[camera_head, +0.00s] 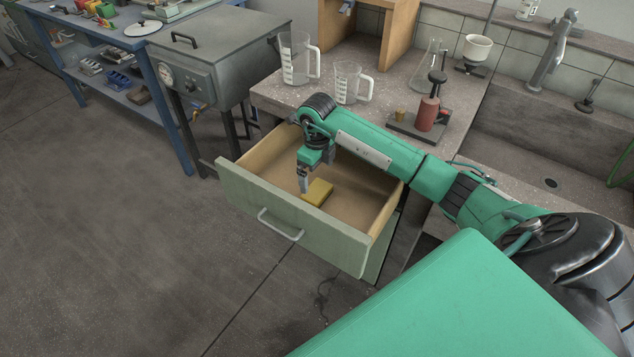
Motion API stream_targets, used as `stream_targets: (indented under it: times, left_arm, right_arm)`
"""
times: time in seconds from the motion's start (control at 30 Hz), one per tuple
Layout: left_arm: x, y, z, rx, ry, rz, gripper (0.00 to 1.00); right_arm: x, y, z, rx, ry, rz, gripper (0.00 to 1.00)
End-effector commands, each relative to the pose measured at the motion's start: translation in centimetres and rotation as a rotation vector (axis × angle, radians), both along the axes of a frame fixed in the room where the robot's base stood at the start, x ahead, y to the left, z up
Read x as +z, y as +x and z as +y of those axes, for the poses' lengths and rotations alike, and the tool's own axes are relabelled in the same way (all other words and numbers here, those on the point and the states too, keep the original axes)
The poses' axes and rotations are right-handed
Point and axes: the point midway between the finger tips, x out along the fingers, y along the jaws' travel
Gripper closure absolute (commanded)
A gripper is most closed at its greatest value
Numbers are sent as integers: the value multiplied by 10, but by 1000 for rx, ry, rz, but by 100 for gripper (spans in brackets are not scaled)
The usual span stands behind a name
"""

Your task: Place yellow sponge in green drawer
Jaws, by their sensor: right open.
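The yellow sponge (318,192) lies in the open green drawer (242,211), on its light wooden floor. The drawer is pulled out from under the concrete bench, with a pale handle on its front. My right gripper (304,188) points down inside the drawer, just left of the sponge. Its jaws are open, and I cannot tell if a finger touches the sponge. My right arm crosses over the drawer's back right part and hides some of it. My left gripper is not in view.
Two clear measuring jugs (347,82) and a red-bodied device (428,113) stand on the bench (385,92) behind my right arm. A grey metal box with a gauge (215,62) stands left of the drawer. The floor in front is clear.

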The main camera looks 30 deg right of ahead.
Motion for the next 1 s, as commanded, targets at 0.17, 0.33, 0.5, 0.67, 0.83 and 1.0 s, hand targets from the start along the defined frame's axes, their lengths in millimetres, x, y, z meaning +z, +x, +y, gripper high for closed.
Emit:
stream_targets:
  times: [0.17, 0.33, 0.5, 0.67, 0.83, 1.0]
  left_arm:
    - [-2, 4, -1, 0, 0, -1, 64]
    - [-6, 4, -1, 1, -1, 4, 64]
    - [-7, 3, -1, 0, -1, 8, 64]
    - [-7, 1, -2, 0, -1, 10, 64]
    - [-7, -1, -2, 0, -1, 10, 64]
    - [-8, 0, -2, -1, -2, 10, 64]
  right_arm:
    - [33, 0, 0, 1, -1, -2, 0]
    - [47, 0, 0, 1, -1, 1, 0]
    - [50, 0, 0, 1, 0, 2, 0]
    - [50, 0, 0, 0, 0, 2, 0]
    - [50, 0, 0, 0, 1, 1, 0]
    - [52, 0, 0, 0, 0, 1, 0]
